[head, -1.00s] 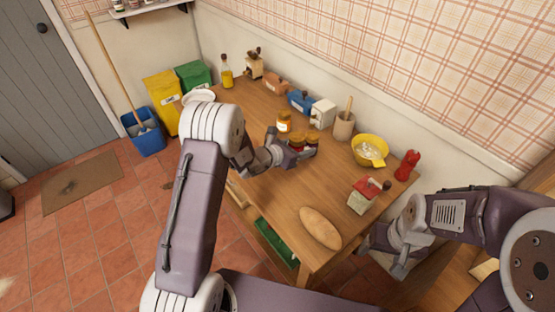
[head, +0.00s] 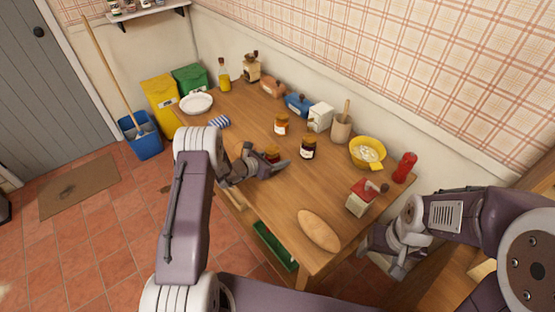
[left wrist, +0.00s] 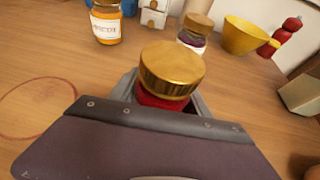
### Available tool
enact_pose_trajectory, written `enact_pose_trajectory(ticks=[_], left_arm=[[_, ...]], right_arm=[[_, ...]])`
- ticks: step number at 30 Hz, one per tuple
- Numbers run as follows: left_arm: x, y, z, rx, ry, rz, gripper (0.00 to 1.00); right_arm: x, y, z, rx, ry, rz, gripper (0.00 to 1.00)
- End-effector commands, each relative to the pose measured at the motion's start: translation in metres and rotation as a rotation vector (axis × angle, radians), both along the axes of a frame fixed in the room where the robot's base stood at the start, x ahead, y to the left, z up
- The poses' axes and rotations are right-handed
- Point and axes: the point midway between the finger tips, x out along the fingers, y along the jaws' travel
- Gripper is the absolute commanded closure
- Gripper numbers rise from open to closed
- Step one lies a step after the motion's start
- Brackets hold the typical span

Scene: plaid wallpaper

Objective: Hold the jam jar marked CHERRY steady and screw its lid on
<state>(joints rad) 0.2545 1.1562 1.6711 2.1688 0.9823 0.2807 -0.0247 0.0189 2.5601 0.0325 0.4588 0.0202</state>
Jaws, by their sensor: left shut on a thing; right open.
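My left gripper (head: 277,167) is shut on a jam jar (head: 272,154) with red contents, upright over the table. In the left wrist view the held jar (left wrist: 163,100) is between the fingers with a wide gold lid (left wrist: 171,68) on top. I cannot tell whether the lid is screwed tight, and no label shows, so CHERRY cannot be read. A dark jar (head: 308,148) with a gold lid stands just right of the gripper. An orange jar (head: 281,125) stands behind. My right gripper (head: 400,270) is open and empty, low beside the table's near right edge.
Canisters, a utensil pot (head: 341,128) and bottles line the wall. The middle of the table (head: 285,190) is clear. A thin red ring (left wrist: 38,108) marks the tabletop.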

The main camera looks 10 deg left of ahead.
Motion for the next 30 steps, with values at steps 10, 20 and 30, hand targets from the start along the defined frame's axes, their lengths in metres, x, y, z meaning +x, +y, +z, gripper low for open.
enact_pose_trajectory(ticks=[10, 20, 30], left_arm=[[0.000, 0.000, -0.005, -0.001, -0.003, 0.001, 1.00], [0.000, 0.000, -0.009, -0.001, -0.001, 0.000, 0.23], [-0.009, 0.008, 0.000, -0.001, 0.000, 0.004, 0.23]], right_arm=[[0.000, 0.000, 0.000, 0.000, 0.000, 0.000, 0.29], [0.000, 0.000, -0.003, 0.000, 0.000, 0.000, 0.29], [0.000, 0.000, 0.001, 0.000, 0.000, 0.000, 0.29]])
